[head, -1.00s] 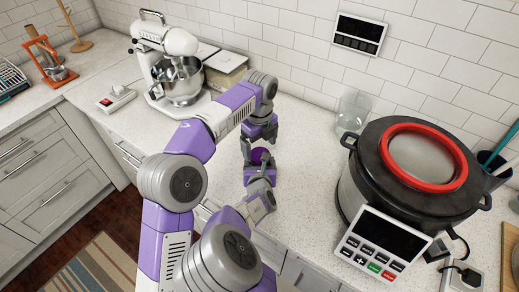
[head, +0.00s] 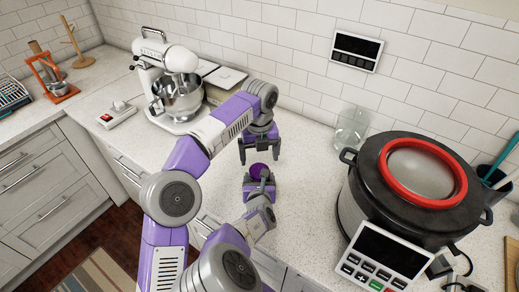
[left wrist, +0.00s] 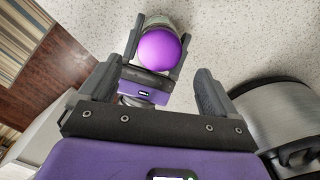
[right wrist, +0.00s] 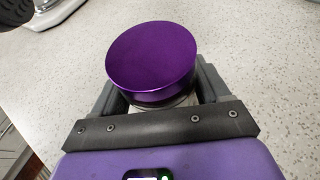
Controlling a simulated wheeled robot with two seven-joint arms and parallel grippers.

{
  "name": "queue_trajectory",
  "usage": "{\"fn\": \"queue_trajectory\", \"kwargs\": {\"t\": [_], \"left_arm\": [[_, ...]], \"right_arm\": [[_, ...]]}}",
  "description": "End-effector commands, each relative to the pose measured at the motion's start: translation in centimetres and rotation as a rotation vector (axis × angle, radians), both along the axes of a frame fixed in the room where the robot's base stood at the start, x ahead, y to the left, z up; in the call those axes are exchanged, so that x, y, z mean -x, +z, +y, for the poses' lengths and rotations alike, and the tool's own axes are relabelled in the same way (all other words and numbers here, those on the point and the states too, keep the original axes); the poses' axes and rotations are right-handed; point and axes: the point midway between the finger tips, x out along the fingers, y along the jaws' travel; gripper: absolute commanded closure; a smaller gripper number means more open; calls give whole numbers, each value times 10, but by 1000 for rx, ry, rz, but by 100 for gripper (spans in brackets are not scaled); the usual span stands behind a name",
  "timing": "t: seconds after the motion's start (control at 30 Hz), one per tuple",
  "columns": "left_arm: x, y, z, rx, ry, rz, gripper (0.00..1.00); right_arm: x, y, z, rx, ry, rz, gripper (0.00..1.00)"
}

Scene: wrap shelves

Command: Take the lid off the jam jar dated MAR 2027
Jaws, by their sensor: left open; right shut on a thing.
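A jar with a round purple lid (right wrist: 152,55) is held by my right gripper (right wrist: 160,98). The lid sits on top, with a little of the pale jar body (right wrist: 170,102) showing below it between the fingers. No date label shows. In the head view the lid (head: 258,170) is just below my left gripper (head: 260,153), which is open and empty, its fingers pointing down and apart from the lid. In the left wrist view the lid (left wrist: 158,49) lies beyond the open left fingers, between the right gripper's fingers.
A large pressure cooker (head: 352,205) with a red ring on its lid stands on the right, with a clear glass jar (head: 351,128) behind it. A stand mixer (head: 172,75) is at the back left. The counter (head: 310,175) between is clear.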

Motion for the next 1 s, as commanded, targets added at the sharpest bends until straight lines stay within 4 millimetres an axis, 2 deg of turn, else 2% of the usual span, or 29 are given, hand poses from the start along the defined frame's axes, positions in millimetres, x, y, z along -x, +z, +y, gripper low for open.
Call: {"fn": "queue_trajectory", "kwargs": {"t": [0.1, 0.3, 0.47, 0.7, 0.77, 1.0], "left_arm": [[0, -21, 1, -2, 1, 2, 9], [0, -46, 0, -1, 2, 2, 9], [0, -54, 0, 0, 3, 0, 9], [0, -55, 0, 1, 4, -1, 9], [0, -55, 0, 1, 4, 0, 15], [0, -55, 0, 1, 3, -1, 52]], "right_arm": [[0, 0, 1, -1, 2, -1, 100], [0, 0, 1, -1, 2, -1, 100], [0, 0, 1, -1, 2, -1, 100], [0, 0, 1, -1, 2, -1, 100], [0, 0, 1, -1, 2, -1, 100], [0, 0, 1, -1, 3, -1, 100]]}}
